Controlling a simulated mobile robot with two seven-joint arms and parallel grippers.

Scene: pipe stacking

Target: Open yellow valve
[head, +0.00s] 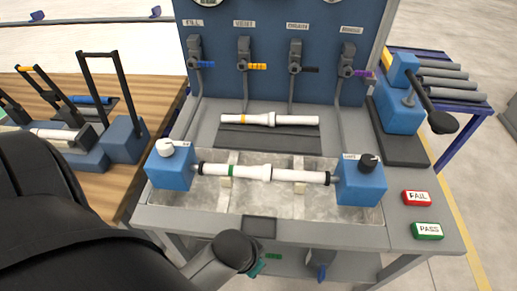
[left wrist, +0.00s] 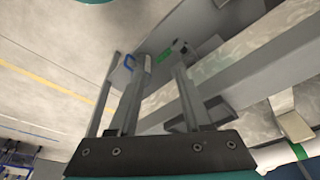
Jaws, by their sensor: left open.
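The yellow valve (head: 257,66) is the second from the left in the row on the blue panel, under the VENT label. Its yellow handle points sideways to the right. My left gripper shows in the left wrist view (left wrist: 158,55), its two fingers spread with nothing between them. In the head view my left arm comes in from the left and ends low in front of the bench, well away from the yellow valve. Its fingers are not clear there. My right gripper is in neither view.
Blue (head: 205,64), black (head: 309,69) and purple (head: 362,73) valve handles flank the yellow one. A white pipe with a green band (head: 250,171) spans two blue blocks over the metal tub (head: 225,203). Another white pipe (head: 285,120) lies behind it.

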